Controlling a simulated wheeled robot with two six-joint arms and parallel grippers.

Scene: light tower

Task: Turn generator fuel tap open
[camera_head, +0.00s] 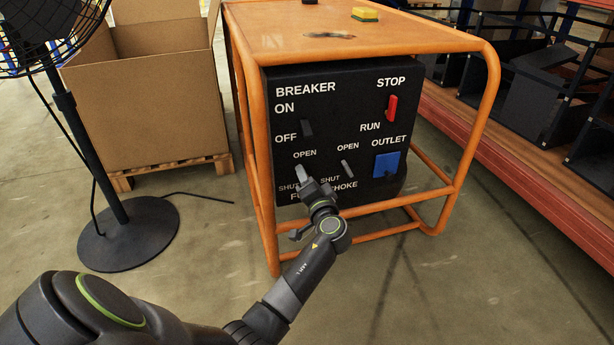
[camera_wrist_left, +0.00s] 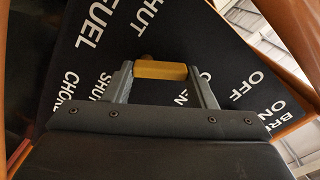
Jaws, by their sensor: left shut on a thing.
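The generator's black panel (camera_head: 338,125) faces me inside an orange frame. My left gripper (camera_head: 307,182) is at the panel's lower left, over the fuel tap between the OPEN and SHUT labels. In the left wrist view my gripper (camera_wrist_left: 161,72) is shut on the fuel tap (camera_wrist_left: 160,69), a yellow bar spanning the gap between the two fingers. In the head view the gripper hides most of the tap and part of the FUEL label. I cannot tell exactly how far the tap is turned. My right gripper is not in view.
The choke lever (camera_head: 347,168) is just right of my gripper. The breaker switch (camera_head: 306,128) is above, with a red stop/run switch (camera_head: 391,108) and blue outlet (camera_head: 386,164) to the right. Orange frame bars (camera_head: 264,190) flank the panel. A fan (camera_head: 125,230) stands left.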

